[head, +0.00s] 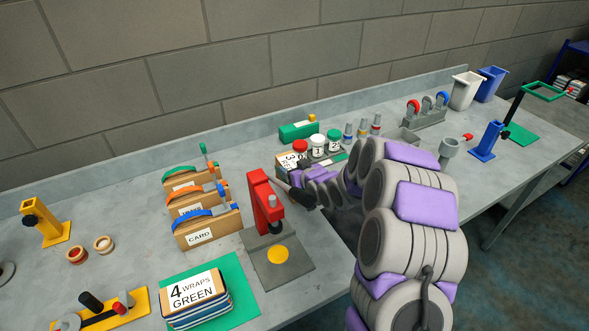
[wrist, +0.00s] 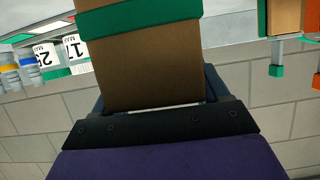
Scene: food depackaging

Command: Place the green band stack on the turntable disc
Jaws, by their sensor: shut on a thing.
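My gripper (wrist: 155,108) is shut on a brown block with a green band around it, the green band stack (wrist: 145,70), in the wrist view. In the head view my gripper (head: 298,190) is at mid-bench, right of the red press. A brown block with a white label (head: 287,164) shows just beyond it and seems to be the held stack, partly covered by the gripper. A yellow disc (head: 278,255) lies on the press's grey base. A grey round piece (head: 6,272) is cut off at the left edge. I cannot tell which is the turntable disc.
The red press (head: 263,200) stands close left of my gripper. Card holders (head: 206,228) and a stack labelled "4 WRAPS GREEN" (head: 198,299) on a green mat (head: 240,283) are further left. Lidded jars (head: 318,147) stand behind the gripper.

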